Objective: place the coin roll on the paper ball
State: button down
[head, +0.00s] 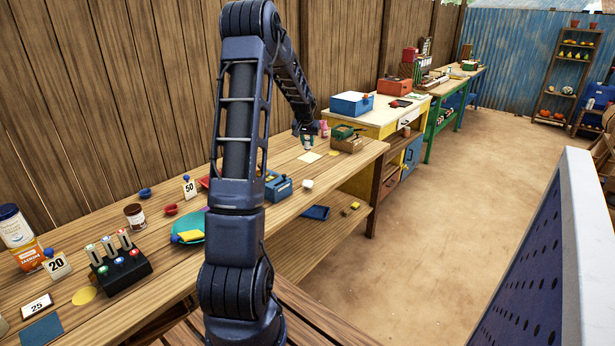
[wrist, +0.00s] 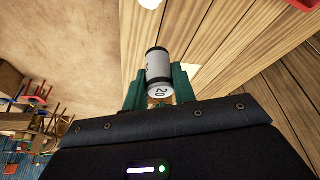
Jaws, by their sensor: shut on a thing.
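My gripper (wrist: 158,88) is shut on the coin roll (wrist: 159,66), a grey-white cylinder with dark end bands and "20" on its near end. The green fingers clasp it from both sides. In the head view my gripper (head: 308,141) is over the far part of the long wooden table, above and behind the paper ball. The paper ball (head: 307,184) is a small white lump near the table's right edge, beside a blue tray. A white rounded thing, probably the paper ball (wrist: 150,3), is cut off at the top of the wrist view, apart from the roll.
A blue compartment tray (head: 279,187) stands left of the paper ball. A teal plate (head: 190,229) is nearer.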

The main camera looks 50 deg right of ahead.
notch_tip(320, 180, down, 16)
jog(key=shift+f, duration=0.1)
dwell(0.5)
jog(key=c, duration=1.1)
grip_release()
jog(key=shift+c, duration=0.2)
jog(key=v, duration=1.2)
